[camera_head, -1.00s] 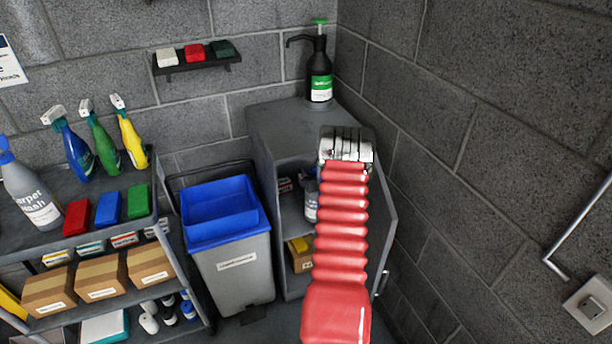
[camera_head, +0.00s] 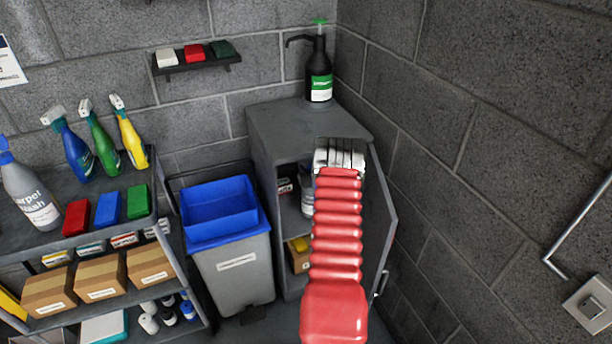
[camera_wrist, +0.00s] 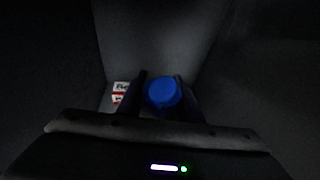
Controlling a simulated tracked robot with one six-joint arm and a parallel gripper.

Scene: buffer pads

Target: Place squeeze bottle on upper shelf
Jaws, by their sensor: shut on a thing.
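The squeeze bottle shows as a blue cap (camera_wrist: 162,93) between the two fingers of my gripper (camera_wrist: 163,91) in the wrist view. My gripper is shut on it. In the head view, part of a pale bottle (camera_head: 307,204) shows in the open grey cabinet, left of my red arm. My arm hides the rest of it and my fingers. The cabinet's upper shelf (camera_head: 293,222) is partly visible. I cannot tell whether the bottle touches the shelf.
Small red-and-white boxes (camera_wrist: 120,92) stand left of the gripper inside. The open cabinet door (camera_head: 381,225) is on the right. A black pump bottle (camera_head: 319,75) stands on the cabinet top. A grey bin (camera_head: 238,277) stands left of the cabinet.

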